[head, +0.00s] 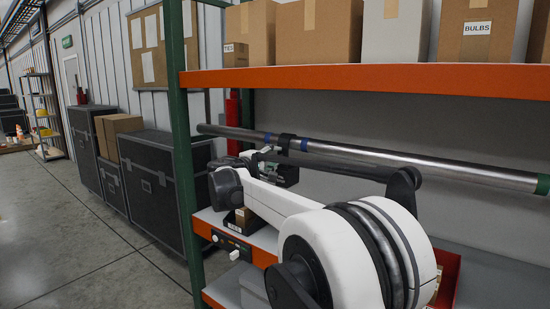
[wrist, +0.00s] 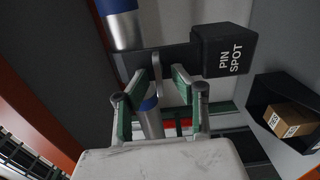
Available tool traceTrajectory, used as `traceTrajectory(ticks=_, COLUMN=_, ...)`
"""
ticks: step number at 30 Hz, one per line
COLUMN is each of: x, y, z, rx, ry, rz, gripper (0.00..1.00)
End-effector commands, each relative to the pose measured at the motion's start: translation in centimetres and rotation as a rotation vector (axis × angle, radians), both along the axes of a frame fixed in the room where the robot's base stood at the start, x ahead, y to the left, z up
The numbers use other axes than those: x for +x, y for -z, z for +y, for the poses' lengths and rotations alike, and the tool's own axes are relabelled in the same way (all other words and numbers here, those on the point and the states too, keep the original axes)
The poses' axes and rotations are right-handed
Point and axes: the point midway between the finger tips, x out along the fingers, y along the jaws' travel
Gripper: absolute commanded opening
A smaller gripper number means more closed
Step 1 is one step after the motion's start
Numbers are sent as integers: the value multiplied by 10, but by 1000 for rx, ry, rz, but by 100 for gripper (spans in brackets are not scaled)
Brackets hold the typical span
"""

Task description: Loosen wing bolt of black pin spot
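The black pin spot (wrist: 223,52) is a box with white "PIN SPOT" lettering, right of the fingers in the wrist view. It hangs under the steel pipe in the head view (head: 288,174), partly hidden by my arm. A black clamp (head: 285,142) on the pipe sits above it. A flat grey metal wing (wrist: 157,72), seemingly the wing bolt, stands between my fingertips beside the lamp's dark bracket. My gripper (wrist: 160,82) is open around it, with a gap visible on each side. Its green-padded fingers also show small in the head view (head: 264,158).
The steel pipe (head: 400,159) with blue bands runs across the shelf bay. An orange shelf beam (head: 370,79) with boxes is above. A black bin (wrist: 262,92) with a small carton sits right of my gripper. A green post (head: 181,140) stands left.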

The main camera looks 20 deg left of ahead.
Motion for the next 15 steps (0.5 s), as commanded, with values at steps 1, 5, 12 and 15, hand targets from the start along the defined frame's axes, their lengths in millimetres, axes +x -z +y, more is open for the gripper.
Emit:
traceTrajectory(ticks=1, x=0, y=0, z=0, rx=0, ry=0, rz=0, gripper=25)
traceTrajectory(ticks=5, x=-4, y=0, z=2, rx=0, ry=-1, rz=0, gripper=25)
traceTrajectory(ticks=12, x=-39, y=0, z=12, rx=0, ry=-3, rz=0, gripper=25)
traceTrajectory(ticks=15, x=-58, y=0, z=18, rx=0, ry=-3, rz=0, gripper=25)
